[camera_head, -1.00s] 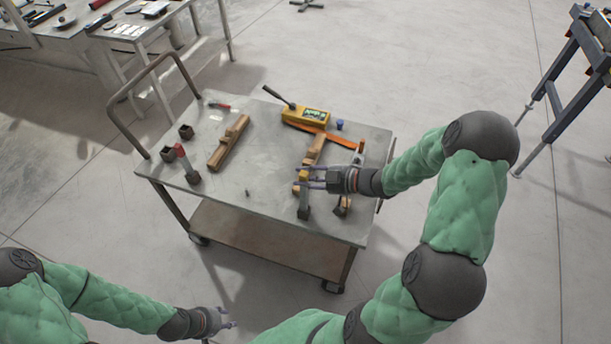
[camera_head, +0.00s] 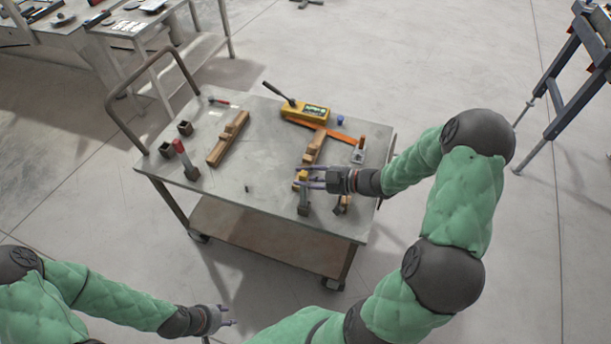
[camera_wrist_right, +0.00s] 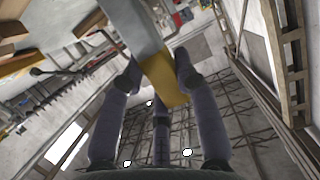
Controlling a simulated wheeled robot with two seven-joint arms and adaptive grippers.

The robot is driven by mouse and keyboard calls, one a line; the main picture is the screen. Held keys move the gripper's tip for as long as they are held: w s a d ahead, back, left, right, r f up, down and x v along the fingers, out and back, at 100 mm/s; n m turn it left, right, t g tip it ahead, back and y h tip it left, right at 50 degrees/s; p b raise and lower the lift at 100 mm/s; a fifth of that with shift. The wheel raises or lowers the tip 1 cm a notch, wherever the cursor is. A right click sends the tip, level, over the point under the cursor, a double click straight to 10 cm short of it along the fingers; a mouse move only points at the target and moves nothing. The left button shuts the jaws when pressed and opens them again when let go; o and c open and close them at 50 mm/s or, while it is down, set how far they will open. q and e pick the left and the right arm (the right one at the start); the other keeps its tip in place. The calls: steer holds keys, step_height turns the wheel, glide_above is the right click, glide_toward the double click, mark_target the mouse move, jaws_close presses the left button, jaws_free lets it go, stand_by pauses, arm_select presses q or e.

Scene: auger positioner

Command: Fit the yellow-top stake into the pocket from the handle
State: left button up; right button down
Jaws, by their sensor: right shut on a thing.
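The yellow-top stake shows in the head view (camera_head: 304,208) at the front right of the cart top, and its grey body and yellow end (camera_wrist_right: 163,80) fill the middle of the right wrist view. My right gripper (camera_head: 300,178) is shut on its yellow end from the right. I cannot tell whether its foot touches the cart. Two dark, open-topped square boxes (camera_head: 185,127) (camera_head: 167,149) stand near the cart handle (camera_head: 135,90); I cannot tell which thing is the pocket. My left gripper (camera_head: 230,316) is open and empty, low in front of the cart.
A long wooden block (camera_head: 228,140) lies left of centre. A yellow control box (camera_head: 305,113), an orange strip (camera_head: 340,135) and an orange-top stake (camera_head: 359,150) are at the back right. The middle is mostly clear.

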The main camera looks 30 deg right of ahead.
steer(key=shift+f+b, duration=0.45)
steer(key=shift+f, duration=0.45)
steer(key=c, duration=0.8)
jaws_free()
steer(key=shift+c, duration=0.2)
steer(key=shift+s+d, duration=0.1)
steer(key=v, duration=1.1)
steer(key=shift+s+d, duration=0.2)
steer(key=shift+s, duration=0.1)
